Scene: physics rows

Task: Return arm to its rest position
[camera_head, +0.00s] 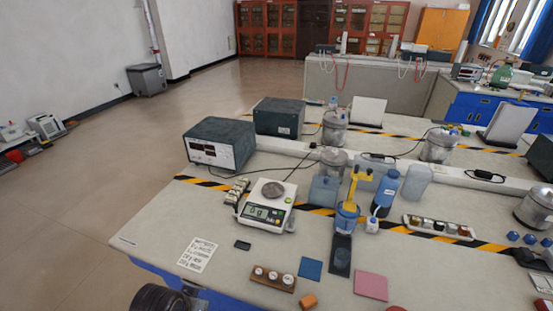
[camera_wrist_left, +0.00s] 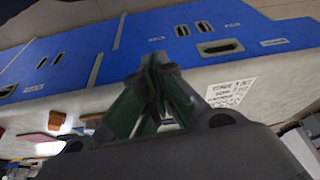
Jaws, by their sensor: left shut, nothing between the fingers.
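My left gripper (camera_wrist_left: 156,60) shows in the left wrist view, its dark green-grey fingers closed together with nothing between them. Behind it is the blue front of the bench (camera_wrist_left: 70,60). The gripper appears off to the side of the tabletop, apart from the objects. In the head view only a dark rounded part of my own arm shows at the bottom left, at the near bench edge; the left fingers are out of that view. My right gripper cannot be made out in either view.
The bench top (camera_head: 150,222) carries a scale (camera_head: 266,207), a grey power unit (camera_head: 218,143), a printed sheet (camera_head: 197,254), a wooden holder (camera_head: 272,278), a blue bottle (camera_head: 385,192) and metal vessels. Its left end is mostly clear. Open floor (camera_head: 80,180) lies to the left.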

